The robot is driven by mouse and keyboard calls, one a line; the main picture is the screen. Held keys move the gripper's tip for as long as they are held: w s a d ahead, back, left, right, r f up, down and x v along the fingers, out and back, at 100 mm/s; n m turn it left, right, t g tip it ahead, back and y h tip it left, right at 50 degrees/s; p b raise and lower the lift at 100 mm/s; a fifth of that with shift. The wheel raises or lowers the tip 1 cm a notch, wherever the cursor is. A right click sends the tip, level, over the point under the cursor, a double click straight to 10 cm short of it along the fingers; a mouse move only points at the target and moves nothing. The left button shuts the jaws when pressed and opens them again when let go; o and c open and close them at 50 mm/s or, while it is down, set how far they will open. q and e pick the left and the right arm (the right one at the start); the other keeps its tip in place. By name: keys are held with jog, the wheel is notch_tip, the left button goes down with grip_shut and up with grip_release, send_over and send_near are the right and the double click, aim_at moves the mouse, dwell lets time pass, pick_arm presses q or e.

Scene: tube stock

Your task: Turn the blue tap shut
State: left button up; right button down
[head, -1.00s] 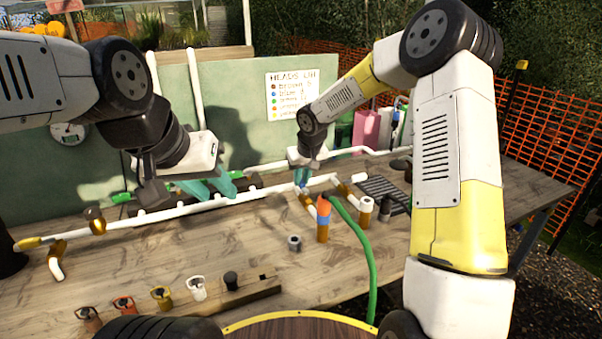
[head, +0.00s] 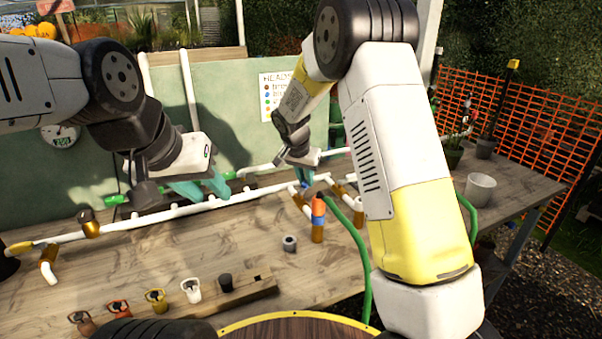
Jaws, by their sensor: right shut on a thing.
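The blue tap (head: 303,184) sits on the white pipe at the middle of the bench, mostly hidden by my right gripper. My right gripper (head: 306,175) points down onto it with teal fingers, shut on the tap. The fingertips are small and partly covered, so the handle's angle is hard to tell. My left gripper (head: 205,188) hangs over the left part of the long white pipe (head: 150,216), its two teal fingers apart and nothing seen between them.
An orange-topped upright fitting (head: 318,218) with a green hose (head: 358,245) stands just in front of the tap. A small grey ring (head: 289,243) lies on the bench. Several coloured heads stand along the front left. A white pot (head: 480,189) stands at the right.

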aim_at(303, 190)
jog(key=shift+s+d+m+g+h, duration=0.25)
jog(key=shift+s+m+g+h, duration=0.1)
jog(key=shift+m, duration=1)
jog(key=shift+s+d+m+g+h, duration=0.3)
jog(key=shift+m+g, duration=0.1)
jog(key=shift+m, duration=0.9)
jog(key=shift+s+d+m+g+h, duration=0.25)
jog(key=shift+s+m+g+h, duration=0.1)
jog(key=shift+m, duration=1)
jog(key=shift+f, duration=0.1)
jog(key=c, duration=1.4)
grip_release()
jog(key=shift+o, duration=0.2)
jog(key=shift+r, duration=0.2)
jog(key=v, duration=0.7)
jog(key=shift+a+r, duration=0.2)
